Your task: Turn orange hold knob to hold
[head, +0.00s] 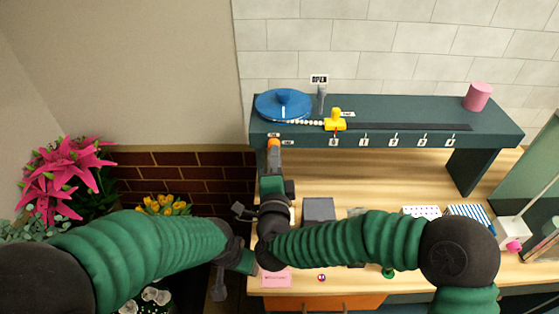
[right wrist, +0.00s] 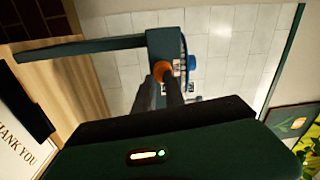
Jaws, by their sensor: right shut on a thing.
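The orange hold knob (head: 273,143) is on the front left of the dark green raised shelf (head: 400,140), with small white labels beside it that are too small to read. My right gripper (head: 273,154) reaches up to it from below and is shut on it. In the right wrist view, the orange knob (right wrist: 160,68) shows between the tips of the two dark fingers (right wrist: 161,80), which partly cover it. My left gripper (head: 222,284) hangs low, left of the wooden bench, partly hidden; its jaws are unclear.
A blue disc (head: 283,104), an OPEN sign (head: 319,78) and a yellow slider (head: 335,123) on a numbered track stand close above the knob. A pink cylinder (head: 478,96) stands at the shelf's right. Pink flowers (head: 65,175) are far left. A grey block (head: 319,211) lies on the bench.

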